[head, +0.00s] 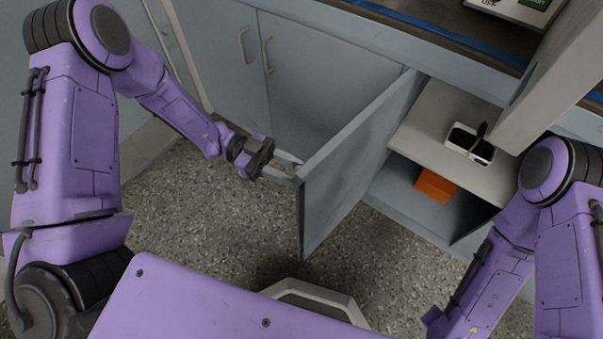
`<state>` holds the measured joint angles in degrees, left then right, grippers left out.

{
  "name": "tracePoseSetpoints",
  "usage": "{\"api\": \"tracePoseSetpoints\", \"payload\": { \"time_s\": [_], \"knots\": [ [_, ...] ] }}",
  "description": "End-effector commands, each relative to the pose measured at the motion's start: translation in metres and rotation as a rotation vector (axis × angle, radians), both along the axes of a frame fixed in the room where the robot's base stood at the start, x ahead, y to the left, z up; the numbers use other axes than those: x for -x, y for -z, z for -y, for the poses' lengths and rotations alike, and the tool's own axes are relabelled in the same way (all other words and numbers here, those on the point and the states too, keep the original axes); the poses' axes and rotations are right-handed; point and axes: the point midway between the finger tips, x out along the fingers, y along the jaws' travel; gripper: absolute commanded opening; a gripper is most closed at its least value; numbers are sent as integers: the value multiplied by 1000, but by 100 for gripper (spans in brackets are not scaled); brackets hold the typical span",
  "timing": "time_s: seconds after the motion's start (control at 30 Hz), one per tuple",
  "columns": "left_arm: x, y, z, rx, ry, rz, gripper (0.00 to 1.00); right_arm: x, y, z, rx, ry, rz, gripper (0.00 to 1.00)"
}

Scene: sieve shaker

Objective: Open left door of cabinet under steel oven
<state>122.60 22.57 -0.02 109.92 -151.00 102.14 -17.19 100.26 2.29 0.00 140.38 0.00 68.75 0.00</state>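The grey-blue cabinet door (345,165) stands swung well out from the cabinet (405,205), with its hinge side at the left of the opening. My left gripper (285,168) is at the left face of this door, close to its free edge. Its fingers are small and partly dark here, so I cannot tell whether they are open or grip a handle. My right arm comes in at the lower right; its gripper is hidden or too unclear to make out. The steel oven itself is not clearly in view.
Inside the cabinet, a white and black device (471,146) sits on the shelf (425,125), and an orange block (435,185) lies below. Closed cabinet doors (300,85) with handles stand to the left. A pale panel (560,70) juts out at the upper right. Speckled floor (220,235) is clear.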

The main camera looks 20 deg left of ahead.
Motion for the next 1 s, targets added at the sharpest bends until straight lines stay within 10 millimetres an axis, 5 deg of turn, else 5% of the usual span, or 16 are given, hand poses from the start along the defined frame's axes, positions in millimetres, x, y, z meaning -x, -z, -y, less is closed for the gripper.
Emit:
{"api": "tracePoseSetpoints", "payload": {
  "time_s": [0.2,0.4,0.63,0.73,0.9,1.0],
  "knots": [
    [-5,-1,-50,2,-1,-1,37,0,-5,0,0,0,0,43],
    [-7,-1,-68,1,5,-3,37,0,-6,0,0,0,0,43],
    [-7,-1,-68,1,7,-4,34,0,-6,0,0,0,0,43],
    [-10,-1,-67,4,-17,-8,1,0,-6,0,0,0,0,43],
    [-46,1,-56,20,-266,-73,0,0,-6,0,0,0,0,43],
    [-65,19,-44,20,-481,-201,0,0,-5,0,0,0,0,43]
  ]
}}
